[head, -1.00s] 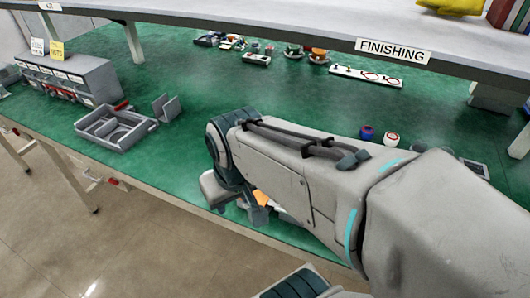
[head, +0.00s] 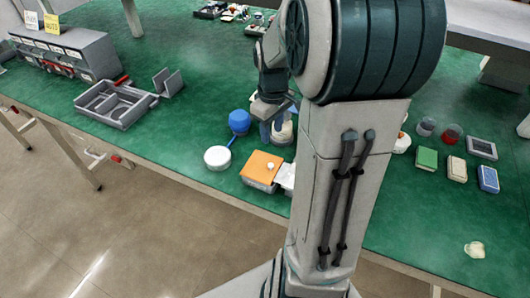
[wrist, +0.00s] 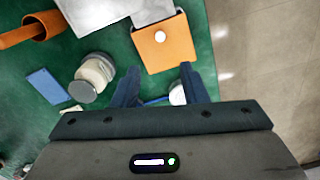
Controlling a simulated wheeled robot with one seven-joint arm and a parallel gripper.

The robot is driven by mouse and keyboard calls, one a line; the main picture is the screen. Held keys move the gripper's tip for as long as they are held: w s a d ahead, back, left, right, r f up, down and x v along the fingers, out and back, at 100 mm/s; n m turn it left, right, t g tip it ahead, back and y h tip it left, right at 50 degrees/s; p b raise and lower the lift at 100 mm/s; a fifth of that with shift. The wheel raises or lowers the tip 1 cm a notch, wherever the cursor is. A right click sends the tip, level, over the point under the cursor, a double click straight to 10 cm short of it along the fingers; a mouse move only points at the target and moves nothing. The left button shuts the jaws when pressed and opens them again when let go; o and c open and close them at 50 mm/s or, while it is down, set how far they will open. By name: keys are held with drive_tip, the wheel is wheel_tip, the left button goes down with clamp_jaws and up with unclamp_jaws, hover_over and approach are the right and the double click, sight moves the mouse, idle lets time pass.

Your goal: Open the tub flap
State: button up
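The tub (head: 258,184) is a pale box near the front edge of the green bench in the head view. Its orange flap (head: 261,166) lies flat over the top and has a small white knob. In the wrist view the orange flap (wrist: 170,52) and its knob lie just beyond my fingertips, and the flap looks closed. My gripper (wrist: 159,74) is open, its two dark fingers spread apart with nothing visibly held. In the head view my gripper (head: 272,130) is behind the tub, above the bench.
A blue round item (head: 239,121) and a white round item (head: 217,158) stand left of the tub. A grey divided tray (head: 112,103) sits farther left. Small boxes stand right.

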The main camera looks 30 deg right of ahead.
sight(271, 165)
wheel_tip(271, 165, down, 14)
drive_tip(key=shift+r, duration=0.15)
idle(0.3)
clamp_jaws()
